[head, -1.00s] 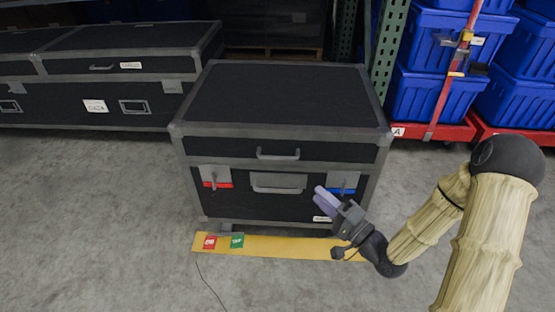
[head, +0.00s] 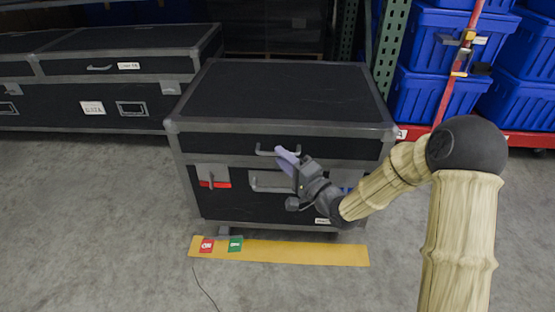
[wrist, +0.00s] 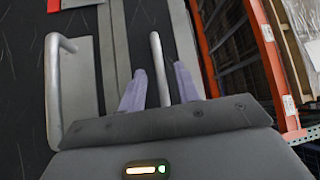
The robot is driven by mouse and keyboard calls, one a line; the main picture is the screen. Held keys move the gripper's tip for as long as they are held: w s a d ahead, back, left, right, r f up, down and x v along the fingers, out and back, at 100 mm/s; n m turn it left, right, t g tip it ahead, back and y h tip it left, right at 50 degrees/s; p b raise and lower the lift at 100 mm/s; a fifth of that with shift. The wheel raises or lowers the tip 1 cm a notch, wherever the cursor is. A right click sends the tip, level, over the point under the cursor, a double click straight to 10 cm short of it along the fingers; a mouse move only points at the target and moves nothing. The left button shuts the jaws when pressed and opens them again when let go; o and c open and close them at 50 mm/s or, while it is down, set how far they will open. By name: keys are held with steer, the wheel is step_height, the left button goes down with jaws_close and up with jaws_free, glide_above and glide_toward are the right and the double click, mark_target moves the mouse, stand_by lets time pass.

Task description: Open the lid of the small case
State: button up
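The small case (head: 283,95) is black with grey edges and stands on the floor in the middle of the head view, its lid shut. The lid handle (head: 262,151) is a grey bar on the lid's front; it also shows in the wrist view (wrist: 156,55). A larger body handle (head: 262,187) sits below it. The left latch (head: 212,175) has a red strip. The right latch, with a blue strip (head: 346,189), is largely hidden by my arm. My gripper (wrist: 160,85) is open, its pale purple fingers on either side of the lid handle, with gaps showing.
A larger black case (head: 115,85) stands at the back left. Blue totes (head: 440,55) are stacked at the right beside a green rack post (head: 389,50). A yellow floor strip (head: 290,252) with red and green labels lies before the small case.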

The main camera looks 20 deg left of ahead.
steer(key=shift+b+x, duration=0.35)
steer(key=shift+x, duration=1)
jaws_close()
steer(key=shift+w+d+r, duration=0.1)
